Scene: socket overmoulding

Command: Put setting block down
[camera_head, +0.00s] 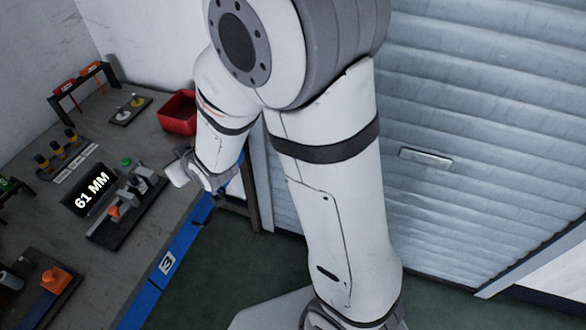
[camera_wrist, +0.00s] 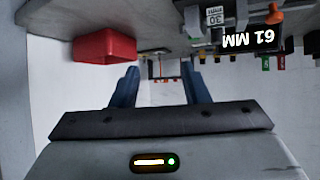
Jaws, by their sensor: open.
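A grey setting block marked 30 mm (camera_wrist: 214,17) shows in the wrist view, which is upside down, beside the 61 MM display (camera_wrist: 252,38). It sits at a dark bench fixture (camera_head: 128,205), seen in the head view next to the same display (camera_head: 91,191). My gripper (camera_wrist: 160,68) is open, with its two blue-grey fingers apart and nothing between them. In the head view my wrist hangs at the bench's front edge, right of the fixture, and the fingertips cannot be made out. The block stands apart from the fingers.
A red bin (camera_head: 179,113) stands on the bench behind my wrist; it also shows in the wrist view (camera_wrist: 104,46). An orange-topped fixture (camera_head: 52,283) is at the front left. A grey shutter (camera_head: 470,120) is to the right.

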